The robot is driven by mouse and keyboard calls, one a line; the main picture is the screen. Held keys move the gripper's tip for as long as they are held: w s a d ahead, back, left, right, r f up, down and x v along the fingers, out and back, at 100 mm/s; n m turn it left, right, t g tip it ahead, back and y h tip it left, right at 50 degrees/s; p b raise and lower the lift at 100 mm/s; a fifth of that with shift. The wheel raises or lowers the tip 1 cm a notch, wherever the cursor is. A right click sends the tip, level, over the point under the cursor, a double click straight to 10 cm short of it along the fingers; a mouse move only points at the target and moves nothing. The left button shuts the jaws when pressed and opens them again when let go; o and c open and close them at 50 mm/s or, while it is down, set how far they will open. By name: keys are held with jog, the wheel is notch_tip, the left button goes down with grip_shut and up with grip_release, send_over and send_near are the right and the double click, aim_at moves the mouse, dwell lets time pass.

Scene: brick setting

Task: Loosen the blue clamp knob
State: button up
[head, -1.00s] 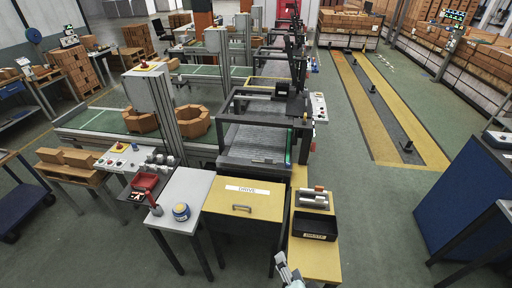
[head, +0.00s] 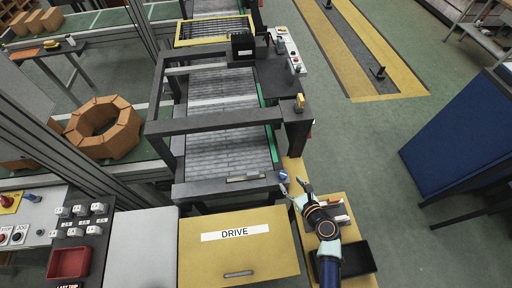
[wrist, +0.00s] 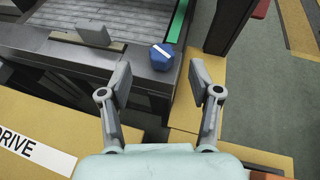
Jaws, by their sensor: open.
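The blue clamp knob (head: 283,175) sits at the front right corner of the dark roller conveyor frame, with a pale stripe across its top. My gripper (head: 295,187) also shows in the head view, just right of and in front of the knob. Its fingers are spread apart and empty, and no contact with the knob is visible.
A yellow box marked DRIVE (head: 265,255) stands in front of the conveyor. A grey block on a bar (wrist: 92,34) is left of the knob. A dark upright post (wrist: 229,25) rises to the right. A black bin (head: 357,257) lies beneath my arm.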

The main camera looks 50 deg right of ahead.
aim_at(283, 174)
jog(key=shift+m, duration=0.3)
jog(key=x, duration=0.2)
jog(key=b+x, duration=0.1)
jog(key=x, duration=0.2)
jog(key=b+x, duration=0.1)
jog(key=x, duration=0.1)
jog(key=shift+w+d+f, duration=0.1)
jog(key=shift+d+f, duration=0.1)
jog(key=shift+f, duration=0.3)
jog(key=shift+c, duration=0.2)
jog(key=c, duration=1.1)
